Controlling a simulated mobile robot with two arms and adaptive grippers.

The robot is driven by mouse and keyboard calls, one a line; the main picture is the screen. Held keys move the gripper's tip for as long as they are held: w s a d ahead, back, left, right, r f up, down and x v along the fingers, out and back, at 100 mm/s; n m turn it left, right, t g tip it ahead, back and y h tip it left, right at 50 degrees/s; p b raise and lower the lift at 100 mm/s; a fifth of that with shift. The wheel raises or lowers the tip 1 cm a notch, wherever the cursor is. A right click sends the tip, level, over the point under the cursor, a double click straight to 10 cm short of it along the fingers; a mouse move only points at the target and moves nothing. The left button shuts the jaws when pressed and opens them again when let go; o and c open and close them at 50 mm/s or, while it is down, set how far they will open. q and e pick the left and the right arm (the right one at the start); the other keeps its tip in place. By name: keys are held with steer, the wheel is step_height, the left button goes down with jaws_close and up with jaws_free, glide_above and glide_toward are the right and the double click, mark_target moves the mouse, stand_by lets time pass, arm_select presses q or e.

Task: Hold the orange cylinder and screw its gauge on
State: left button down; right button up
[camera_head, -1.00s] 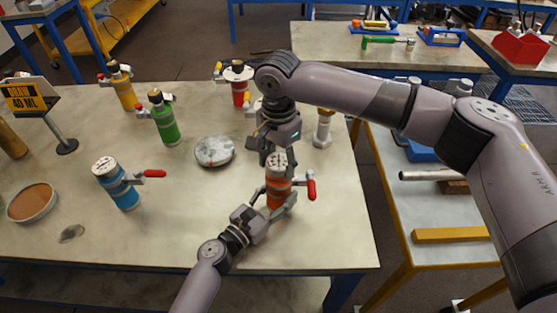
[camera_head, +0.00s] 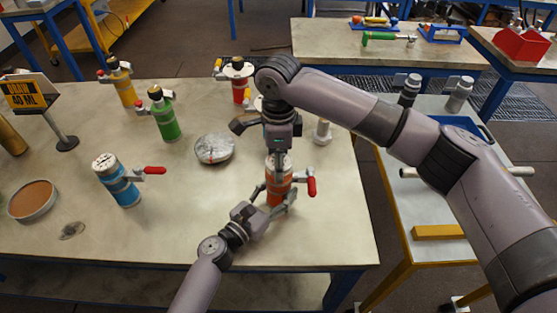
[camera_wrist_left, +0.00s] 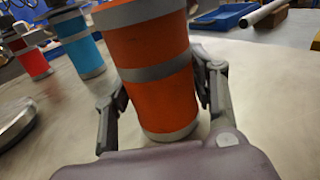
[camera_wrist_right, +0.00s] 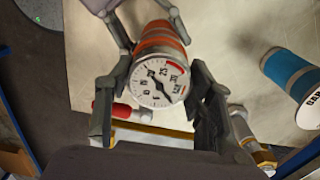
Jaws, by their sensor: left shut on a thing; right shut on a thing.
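The orange cylinder (camera_head: 279,190) with grey bands stands upright near the table's right front; its red-handled valve (camera_head: 312,186) points right. My left gripper (camera_head: 272,198) is shut around its lower body; the left wrist view shows the cylinder (camera_wrist_left: 152,88) between both fingers. My right gripper (camera_head: 280,158) comes down from above and is shut on the gauge (camera_wrist_right: 158,82), a round white dial, in the right wrist view. The gauge sits at the cylinder's top end, roughly in line with it. Whether its thread is engaged is hidden. In the head view my right gripper covers most of it.
A blue cylinder (camera_head: 117,182), a green one (camera_head: 164,118), a yellow one (camera_head: 124,87) and a red one (camera_head: 240,86) stand on the table. A round grey disc (camera_head: 214,149) lies left of my grippers. A side table with a yellow bar (camera_head: 450,232) is at right.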

steer(key=m, duration=0.4)
steer(key=o, duration=1.2)
steer(key=shift+r, duration=2.25)
